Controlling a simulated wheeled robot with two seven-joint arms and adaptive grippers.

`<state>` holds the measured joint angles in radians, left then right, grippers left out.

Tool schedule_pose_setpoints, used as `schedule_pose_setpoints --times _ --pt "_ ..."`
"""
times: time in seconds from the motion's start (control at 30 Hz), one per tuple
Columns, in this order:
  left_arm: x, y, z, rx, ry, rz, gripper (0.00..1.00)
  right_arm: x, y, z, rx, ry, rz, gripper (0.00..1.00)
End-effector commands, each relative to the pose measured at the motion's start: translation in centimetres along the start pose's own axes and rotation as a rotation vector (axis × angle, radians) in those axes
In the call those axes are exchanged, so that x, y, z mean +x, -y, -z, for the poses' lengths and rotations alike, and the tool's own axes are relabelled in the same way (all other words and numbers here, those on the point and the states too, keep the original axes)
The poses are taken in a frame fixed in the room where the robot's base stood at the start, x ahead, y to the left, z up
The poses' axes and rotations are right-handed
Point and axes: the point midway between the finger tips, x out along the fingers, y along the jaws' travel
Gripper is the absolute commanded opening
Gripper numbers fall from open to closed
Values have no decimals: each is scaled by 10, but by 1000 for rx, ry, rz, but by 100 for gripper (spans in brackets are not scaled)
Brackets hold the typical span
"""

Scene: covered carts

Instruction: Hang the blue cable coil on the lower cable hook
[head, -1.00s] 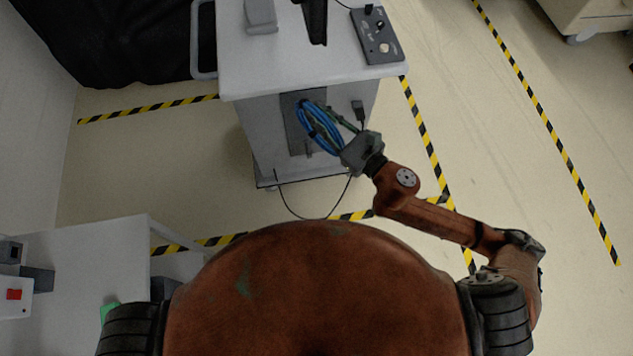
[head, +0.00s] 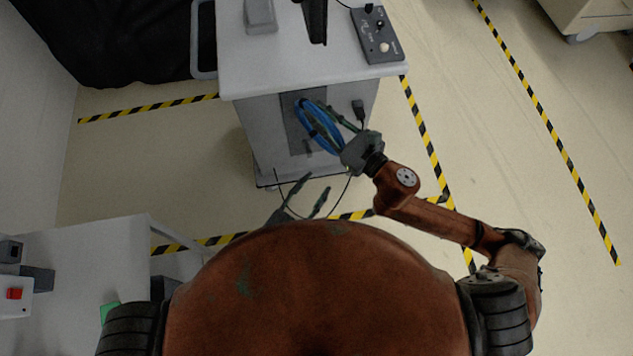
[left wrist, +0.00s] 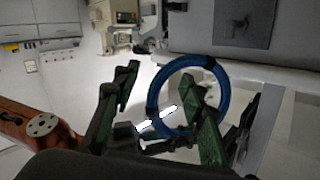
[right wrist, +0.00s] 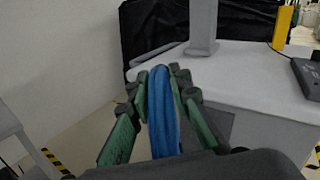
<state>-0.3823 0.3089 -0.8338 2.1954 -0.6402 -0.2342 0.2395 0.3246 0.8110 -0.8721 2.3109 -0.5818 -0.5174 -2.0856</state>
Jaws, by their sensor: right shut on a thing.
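The blue cable coil (head: 308,128) is in front of the grey front of the cart (head: 262,135) in the head view. My right gripper (head: 328,113) is shut on it. In the right wrist view the coil (right wrist: 165,115) stands edge-on between the fingers. In the left wrist view it shows as a ring (left wrist: 153,92), partly behind a finger. My left gripper (head: 317,183) is open and empty, below the coil. A dark panel (head: 292,112) is behind the coil; a small dark piece (head: 307,148) low on it may be a hook. I cannot see the coil resting on a hook.
A control box (head: 378,38) and a grey block (head: 260,15) sit on the cart top. A black plug (head: 358,108) is on the cart front, and a thin black cable loops below. A grey table (head: 95,255) is at lower left.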

Motion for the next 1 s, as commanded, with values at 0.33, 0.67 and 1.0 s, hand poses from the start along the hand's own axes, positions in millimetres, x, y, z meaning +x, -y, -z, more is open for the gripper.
schedule_pose_setpoints --times 0.33,0.67,1.0 --pt "-16 6 72 -2 -116 9 39 0 0 -1 -1 2 0 0" --pt "32 6 79 -1 -120 8 39 0 0 -1 -1 2 0 0" --pt "86 6 84 -1 -117 9 39 0 0 -1 -1 2 0 0"
